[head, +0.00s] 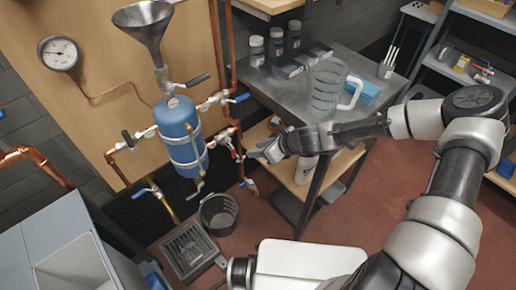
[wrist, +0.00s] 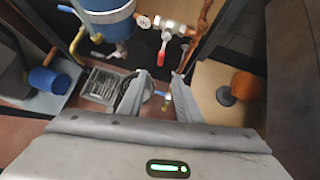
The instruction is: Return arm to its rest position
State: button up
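My arm reaches from the lower right across the head view. My gripper (head: 262,154) is at the left end of it, in front of the table and just right of the blue tank's valves. In the wrist view my gripper (wrist: 157,92) shows two pale fingers spread apart, with floor and pipework visible between them. It holds nothing. The blue tank (head: 181,137) hangs on the wooden panel under a metal funnel (head: 143,27). A red-handled valve (wrist: 163,50) lies just beyond the fingertips in the wrist view; I cannot tell the exact gap.
A metal table (head: 270,84) with a glass jug (head: 325,86) and bottles stands behind my forearm. A dark bucket (head: 218,213) and a floor drain (head: 190,250) lie below the tank. A grey unit (head: 60,250) stands at lower left. Red floor is clear at centre.

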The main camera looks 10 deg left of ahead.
dwell(0.4)
jog(key=s+d+r+n+h, duration=0.3)
jog(key=s+d+r+n, duration=0.4)
jog(key=r, duration=0.4)
jog(key=s+d+r+n+h, duration=0.2)
jog(key=s+d+r+n, duration=0.5)
jog(key=r, duration=0.5)
jog(key=s+d+r+n+h, duration=0.3)
jog(key=s+d+r+n, duration=0.2)
jog(key=d+r+n, duration=0.5)
jog(key=s+a+r+t, duration=0.1)
jog(key=s+a+r, duration=0.1)
jog(key=s+r, duration=0.35)
notch_tip(320, 180, up, 14)
jog(key=p, duration=1.4)
jog(key=shift+s+a, duration=0.2)
jog(key=shift+s, duration=0.05)
